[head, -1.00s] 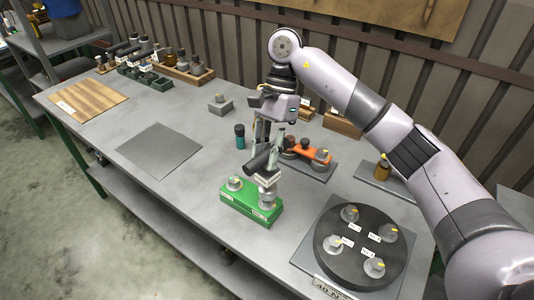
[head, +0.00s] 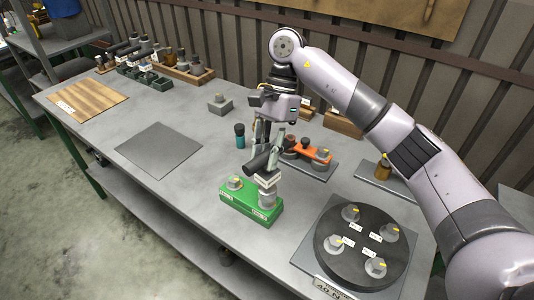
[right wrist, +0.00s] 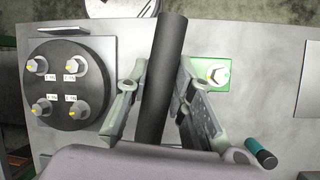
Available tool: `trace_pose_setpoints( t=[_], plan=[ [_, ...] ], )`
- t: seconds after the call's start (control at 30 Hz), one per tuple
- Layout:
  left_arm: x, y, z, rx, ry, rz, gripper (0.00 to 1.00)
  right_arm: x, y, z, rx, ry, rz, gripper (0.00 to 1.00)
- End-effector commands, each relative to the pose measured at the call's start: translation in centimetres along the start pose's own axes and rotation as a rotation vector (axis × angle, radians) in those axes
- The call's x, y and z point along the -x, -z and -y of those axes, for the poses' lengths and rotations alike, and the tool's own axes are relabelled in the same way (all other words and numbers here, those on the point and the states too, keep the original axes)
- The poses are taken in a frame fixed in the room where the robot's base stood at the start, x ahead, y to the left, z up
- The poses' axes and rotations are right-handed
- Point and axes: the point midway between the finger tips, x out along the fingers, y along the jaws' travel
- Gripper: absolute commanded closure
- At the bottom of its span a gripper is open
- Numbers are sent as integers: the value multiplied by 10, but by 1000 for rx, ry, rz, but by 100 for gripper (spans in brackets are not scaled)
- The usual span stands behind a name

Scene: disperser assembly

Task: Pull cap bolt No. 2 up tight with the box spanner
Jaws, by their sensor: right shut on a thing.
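My right gripper (head: 267,148) is shut on the dark handle of the box spanner (head: 257,162). The spanner's lighter lower end is over the right bolt (head: 267,200) of the green block (head: 238,208) and hides its top. The left bolt (head: 234,183) of the block stands uncovered. My left gripper is not in view.
A round black plate (head: 340,270) with several labelled, yellow-marked bolts lies right of the block. An orange part (head: 312,153) and a teal-bodied tool (head: 240,142) stand behind. A grey mat (head: 158,150) lies left, with bare table between it and the block.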

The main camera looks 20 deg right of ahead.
Motion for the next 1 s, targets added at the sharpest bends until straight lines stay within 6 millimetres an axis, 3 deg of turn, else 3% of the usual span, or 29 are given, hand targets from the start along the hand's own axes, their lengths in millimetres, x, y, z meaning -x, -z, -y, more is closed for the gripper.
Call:
trace_pose_setpoints(
  t=[1.0],
  plan=[
    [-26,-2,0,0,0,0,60,-23,10,4,1,2,1,100]
  ],
)
